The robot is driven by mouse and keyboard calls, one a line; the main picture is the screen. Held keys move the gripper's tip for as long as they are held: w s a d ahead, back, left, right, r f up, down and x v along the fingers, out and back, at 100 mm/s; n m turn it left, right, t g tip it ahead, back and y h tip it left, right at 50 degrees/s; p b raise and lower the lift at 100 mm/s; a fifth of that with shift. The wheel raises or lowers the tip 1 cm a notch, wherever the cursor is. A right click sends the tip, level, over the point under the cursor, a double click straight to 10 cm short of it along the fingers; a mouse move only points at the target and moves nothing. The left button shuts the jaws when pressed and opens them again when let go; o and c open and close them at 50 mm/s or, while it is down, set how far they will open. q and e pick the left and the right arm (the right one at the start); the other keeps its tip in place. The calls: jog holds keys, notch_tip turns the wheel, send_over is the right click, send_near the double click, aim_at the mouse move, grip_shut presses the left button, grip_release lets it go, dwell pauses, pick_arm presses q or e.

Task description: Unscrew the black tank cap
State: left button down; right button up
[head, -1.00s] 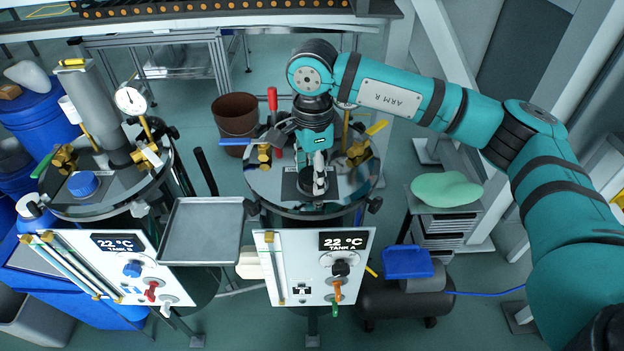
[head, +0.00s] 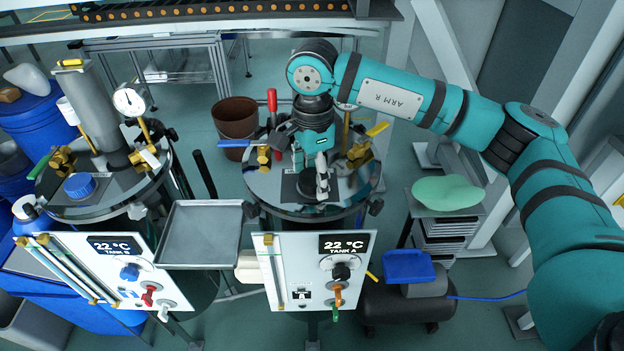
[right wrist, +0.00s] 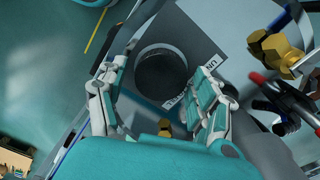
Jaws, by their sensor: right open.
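The black tank cap (right wrist: 160,72) is round and sits on the lid of Tank A (head: 262,187). In the right wrist view it lies between and a little beyond my spread fingers. My right gripper (head: 319,178) is open, pointing down over the cap, with one finger on each side in the wrist view (right wrist: 159,80). I cannot tell whether the fingers touch the cap. In the head view the gripper partly hides the cap (head: 307,187). My left gripper is not in view.
Brass fittings (head: 359,153) and a red-handled lever (head: 272,100) stand on the lid around the gripper. Tank B's blue cap (head: 80,186) is at the left. A grey tray (head: 200,233) lies between the tanks. A brown bucket (head: 236,118) stands behind.

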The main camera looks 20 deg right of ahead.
jog(key=m, duration=0.5)
jog(key=shift+d+f+b, duration=0.1)
jog(key=shift+b, duration=0.25)
jog(key=shift+m, duration=1.9)
jog(key=m, duration=0.4)
jog(key=shift+b, duration=0.3)
jog(key=m, duration=0.6)
jog(key=shift+m, duration=0.4)
jog(key=m, duration=0.7)
jog(key=shift+c, duration=0.2)
